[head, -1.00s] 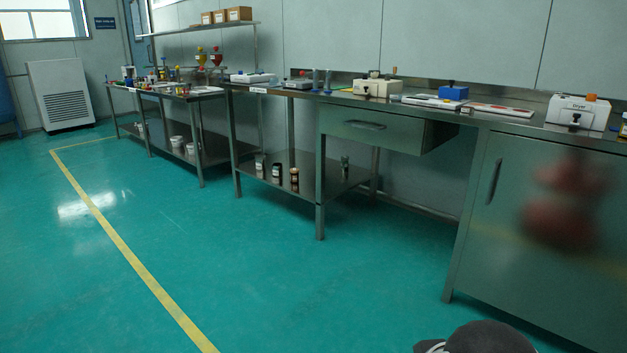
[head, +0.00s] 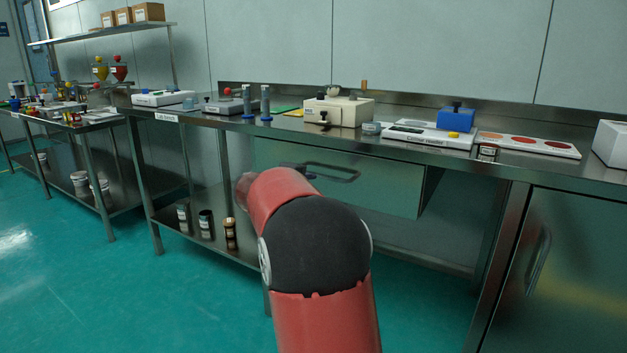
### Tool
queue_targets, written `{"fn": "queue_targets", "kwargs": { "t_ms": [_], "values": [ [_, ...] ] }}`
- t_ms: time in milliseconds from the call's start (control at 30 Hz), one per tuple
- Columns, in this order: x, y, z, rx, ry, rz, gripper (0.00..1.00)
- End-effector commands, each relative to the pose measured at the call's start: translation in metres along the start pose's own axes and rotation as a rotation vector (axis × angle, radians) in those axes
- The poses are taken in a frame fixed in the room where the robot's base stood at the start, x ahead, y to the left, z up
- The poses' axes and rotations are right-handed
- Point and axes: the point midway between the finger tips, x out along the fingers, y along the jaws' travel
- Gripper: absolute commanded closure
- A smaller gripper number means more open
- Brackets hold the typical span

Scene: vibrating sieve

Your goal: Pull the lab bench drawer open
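The lab bench drawer (head: 390,189) is a grey metal front under the bench top, right of the middle in the head view. My red and black arm rises from the bottom in front of the drawer's left part. It bends away to the left, below and left of the handle. My gripper cannot be made out; the arm hides what lies behind it. A small dark shape at the handle's left end is too unclear to name.
The bench top (head: 222,121) carries a cream device (head: 338,110), a blue block (head: 456,118) and a tray of red discs (head: 527,145). Jars (head: 206,224) stand on the lower shelf. A cabinet (head: 575,265) is at right. The green floor (head: 120,290) is clear at left.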

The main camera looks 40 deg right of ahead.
Motion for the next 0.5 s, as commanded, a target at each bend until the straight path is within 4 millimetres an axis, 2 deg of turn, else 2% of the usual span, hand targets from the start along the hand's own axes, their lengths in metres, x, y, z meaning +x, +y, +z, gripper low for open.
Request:
{"fn": "queue_targets", "kwargs": {
  "t_ms": [33, 167, 367, 500],
  "values": [
    [0.013, 0.001, -0.006, -0.023, -0.001, 0.029, 0.70],
    [0.029, 0.004, -0.015, -0.056, 0.005, 0.075, 0.70],
    [0.054, 0.008, -0.016, -0.063, 0.005, 0.084, 0.70],
    [0.077, 0.010, -0.016, -0.064, 0.004, 0.083, 0.70]
  ]
}}
